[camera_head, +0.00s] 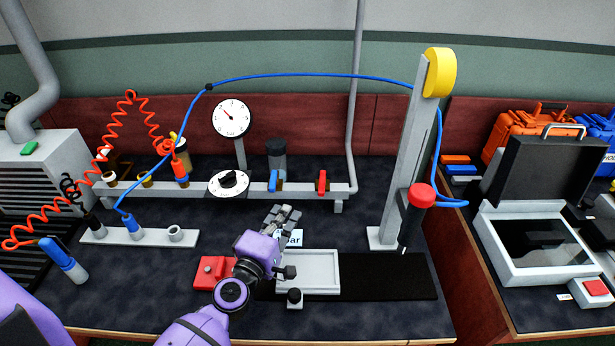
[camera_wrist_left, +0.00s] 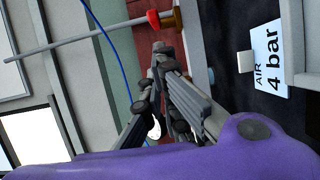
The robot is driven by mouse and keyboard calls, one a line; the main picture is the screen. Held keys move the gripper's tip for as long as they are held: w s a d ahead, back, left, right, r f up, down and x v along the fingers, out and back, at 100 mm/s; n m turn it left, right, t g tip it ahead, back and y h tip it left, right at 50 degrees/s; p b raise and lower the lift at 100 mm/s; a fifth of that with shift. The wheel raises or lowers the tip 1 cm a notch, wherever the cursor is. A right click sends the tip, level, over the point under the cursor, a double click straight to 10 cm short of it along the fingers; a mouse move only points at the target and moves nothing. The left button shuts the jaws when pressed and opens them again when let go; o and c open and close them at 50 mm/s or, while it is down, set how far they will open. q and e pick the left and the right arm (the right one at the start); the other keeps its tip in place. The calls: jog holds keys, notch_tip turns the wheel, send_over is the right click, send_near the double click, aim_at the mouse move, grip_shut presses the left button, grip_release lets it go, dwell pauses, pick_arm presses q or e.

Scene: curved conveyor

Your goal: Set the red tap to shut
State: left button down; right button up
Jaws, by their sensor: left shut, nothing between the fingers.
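The red tap (camera_head: 322,182) has an upright red handle near the right end of the grey pipe rail (camera_head: 298,187). In the left wrist view the red tap (camera_wrist_left: 153,19) shows at the top, beside a brass part, beyond the fingertips. My left gripper (camera_head: 284,212) is in front of the rail, below and left of the red tap and apart from it. Its fingers (camera_wrist_left: 163,52) are shut with nothing between them. It partly hides the AIR 4 bar label (camera_head: 293,238). My right gripper is not in view.
A blue tap (camera_head: 273,181) stands on the rail left of the red one. A dial knob (camera_head: 229,182) sits below a gauge (camera_head: 231,118). A pale tray (camera_head: 318,258) lies in front.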

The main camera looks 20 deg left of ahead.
aim_at(322, 183)
pick_arm(q)
jog(key=w, duration=0.9)
jog(key=shift+w+d+r, duration=0.15)
jog(key=shift+w, duration=0.15)
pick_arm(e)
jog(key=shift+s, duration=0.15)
pick_arm(q)
jog(key=d+n+y+p, duration=0.1)
jog(key=d+y, duration=0.1)
jog(key=y, duration=0.1)
jog(key=shift+d+r+n, duration=0.15)
jog(key=shift+d+n, duration=0.05)
jog(key=shift+n, duration=0.2)
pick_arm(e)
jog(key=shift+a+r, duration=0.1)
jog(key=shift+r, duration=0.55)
pick_arm(q)
jog(key=shift+s, duration=0.1)
